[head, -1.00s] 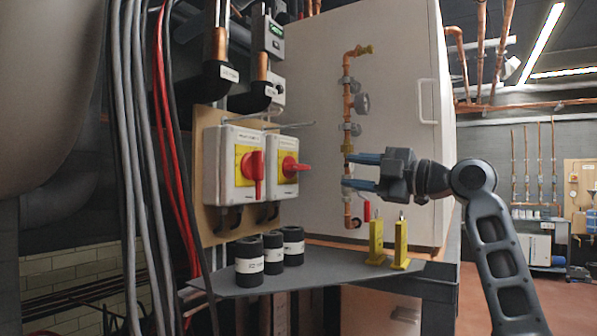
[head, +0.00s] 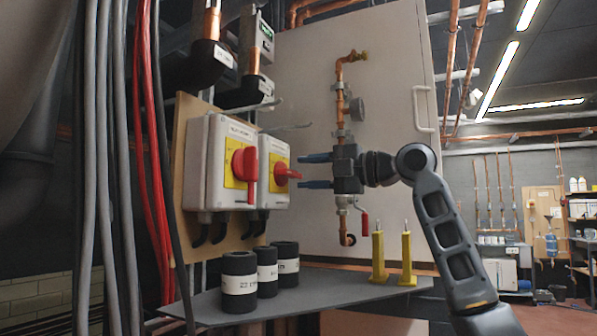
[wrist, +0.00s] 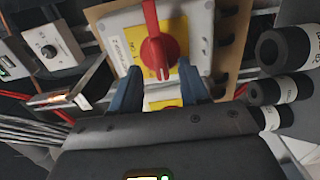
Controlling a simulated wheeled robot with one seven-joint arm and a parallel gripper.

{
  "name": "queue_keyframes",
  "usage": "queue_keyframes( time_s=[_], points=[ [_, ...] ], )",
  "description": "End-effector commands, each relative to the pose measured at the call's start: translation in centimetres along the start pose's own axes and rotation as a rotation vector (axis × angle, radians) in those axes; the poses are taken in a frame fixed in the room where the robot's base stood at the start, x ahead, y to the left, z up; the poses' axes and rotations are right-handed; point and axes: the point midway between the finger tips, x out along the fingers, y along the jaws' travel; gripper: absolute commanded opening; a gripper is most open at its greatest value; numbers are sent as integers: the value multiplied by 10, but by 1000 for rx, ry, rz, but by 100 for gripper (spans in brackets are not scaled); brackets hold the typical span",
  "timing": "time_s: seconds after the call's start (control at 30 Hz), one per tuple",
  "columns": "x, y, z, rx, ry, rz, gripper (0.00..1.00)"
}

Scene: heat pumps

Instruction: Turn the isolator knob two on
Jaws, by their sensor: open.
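Two grey isolator boxes with yellow plates and red knobs hang side by side on a wooden board. The left knob (head: 246,172) has its handle upright. The right knob (head: 284,172) has its handle roughly level. My gripper (head: 301,170) is open, its two blue fingers one above the other, just right of the right knob. In the wrist view a red knob (wrist: 158,50) lies between the open fingers (wrist: 160,72), its handle running up the picture. The box label (wrist: 106,40) there is too blurred to read surely. I cannot tell whether the fingers touch the knob.
Black labelled cylinders (head: 240,283) and two yellow posts (head: 378,258) stand on the grey shelf (head: 330,291) below. Copper pipework with a gauge (head: 355,109) is on the white cabinet (head: 395,90) behind my gripper. Grey and red cables (head: 150,150) hang at left.

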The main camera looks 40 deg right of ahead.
Motion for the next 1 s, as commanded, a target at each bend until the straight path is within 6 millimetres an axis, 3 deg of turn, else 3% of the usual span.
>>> queue_keyframes(
  time_s=[0.2, 0.53, 1.0],
  points=[
    [23, 1, 0, 1, 0, 0, 45],
    [27, 0, 0, 0, -1, 0, 45],
    [26, 0, 0, 0, -1, 0, 1]
  ],
)
